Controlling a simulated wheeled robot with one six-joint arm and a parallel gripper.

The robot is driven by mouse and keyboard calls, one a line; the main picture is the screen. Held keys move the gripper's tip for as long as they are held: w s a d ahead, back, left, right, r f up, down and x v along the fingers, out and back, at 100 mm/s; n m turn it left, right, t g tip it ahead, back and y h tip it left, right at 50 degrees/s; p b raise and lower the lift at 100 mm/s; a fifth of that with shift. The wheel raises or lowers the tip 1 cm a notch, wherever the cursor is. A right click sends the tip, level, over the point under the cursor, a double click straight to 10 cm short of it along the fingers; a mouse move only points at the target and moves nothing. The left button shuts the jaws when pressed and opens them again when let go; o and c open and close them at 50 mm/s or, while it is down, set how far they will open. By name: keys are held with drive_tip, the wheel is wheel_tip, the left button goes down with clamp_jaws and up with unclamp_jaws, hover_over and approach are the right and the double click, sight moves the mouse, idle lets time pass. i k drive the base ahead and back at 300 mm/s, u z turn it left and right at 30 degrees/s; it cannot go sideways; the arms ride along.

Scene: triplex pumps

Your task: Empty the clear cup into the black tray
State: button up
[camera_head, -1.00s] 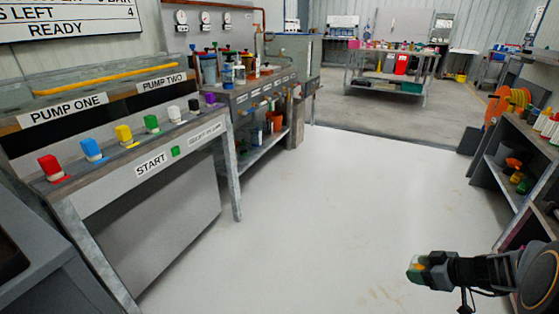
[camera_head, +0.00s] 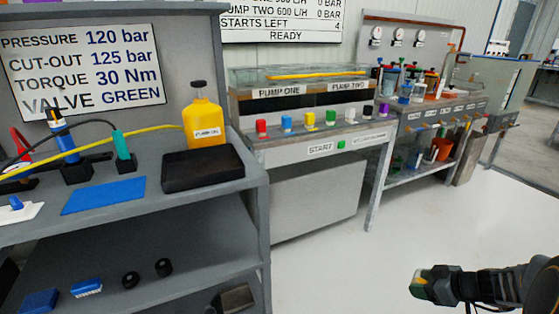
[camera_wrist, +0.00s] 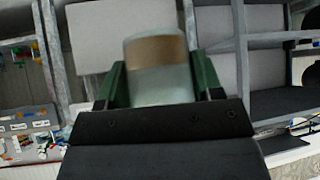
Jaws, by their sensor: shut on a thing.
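The clear cup (camera_wrist: 158,90) is between the two green fingers of my gripper (camera_wrist: 160,82) in the wrist view, with a brown band across it. My gripper (camera_head: 428,286) is shut on the cup and shows at the lower right of the head view, over the floor. The cup is small there and its details are hard to tell. The black tray (camera_head: 200,169) lies on the grey bench at the left, in front of a yellow bottle. My gripper is well to the right of the tray and apart from it.
A yellow bottle (camera_head: 203,120) stands at the tray's back edge. A blue mat (camera_head: 104,195) lies left of it, near a yellow hose (camera_head: 110,150). The pump bench (camera_head: 315,155) with coloured buttons stands behind. The white floor (camera_head: 400,240) between is clear.

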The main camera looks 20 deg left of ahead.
sight(183, 170)
drive_tip(key=u, duration=2.05)
drive_tip(key=i, duration=0.15)
